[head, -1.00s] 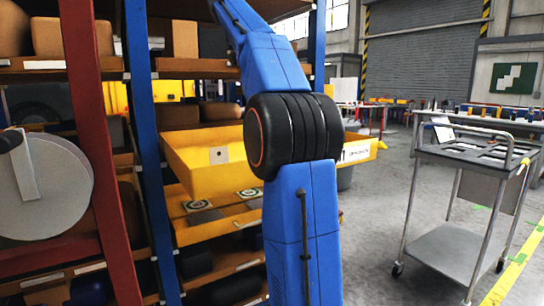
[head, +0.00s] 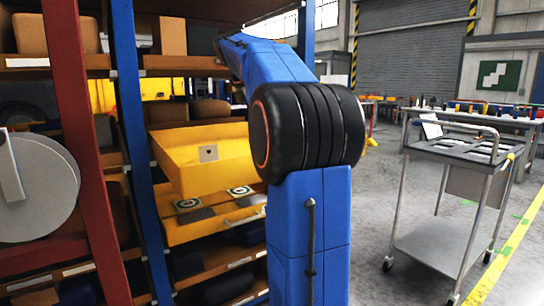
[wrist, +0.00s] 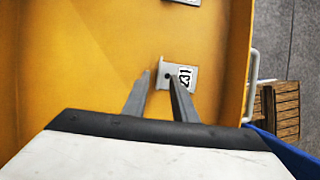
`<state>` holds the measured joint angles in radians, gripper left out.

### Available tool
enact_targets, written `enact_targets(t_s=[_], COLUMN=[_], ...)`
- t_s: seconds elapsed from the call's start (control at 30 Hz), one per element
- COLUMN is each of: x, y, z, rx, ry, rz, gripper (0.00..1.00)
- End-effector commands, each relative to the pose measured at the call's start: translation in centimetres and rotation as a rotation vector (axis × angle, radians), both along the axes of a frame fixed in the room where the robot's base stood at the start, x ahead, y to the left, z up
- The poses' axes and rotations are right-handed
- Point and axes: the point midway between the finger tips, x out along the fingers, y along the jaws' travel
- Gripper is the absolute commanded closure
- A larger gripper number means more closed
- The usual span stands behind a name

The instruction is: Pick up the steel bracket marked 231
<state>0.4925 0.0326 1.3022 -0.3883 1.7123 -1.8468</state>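The steel bracket marked 231 (wrist: 181,77) lies flat in a yellow bin, near the bin's right wall, in the wrist view. It is a small grey plate with a dark hole and a white label. My gripper (wrist: 159,77) is open, with a gap between its two fingers. The right finger overlaps the bracket's left part in the picture; I cannot tell whether they touch. In the head view my gripper is hidden. A grey plate with a dark hole (head: 208,153) shows at the yellow bin (head: 165,160); its marking cannot be read there.
Another grey piece (wrist: 187,1) is cut off at the top of the wrist view. Blue and red shelf posts (head: 133,130) stand left of the bin.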

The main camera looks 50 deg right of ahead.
Motion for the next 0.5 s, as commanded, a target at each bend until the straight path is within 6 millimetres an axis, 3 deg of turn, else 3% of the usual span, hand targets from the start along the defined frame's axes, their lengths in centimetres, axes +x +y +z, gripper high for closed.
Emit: enact_targets(t_s=[0.3,0.5], x=[-0.4,-0.5], y=[-1.7,-2.0], z=[-3.6,-4.5], rx=[0.0,0.0], ry=[0.001,0.001], rz=[0.0,0.0], gripper=[0.75,0.75])
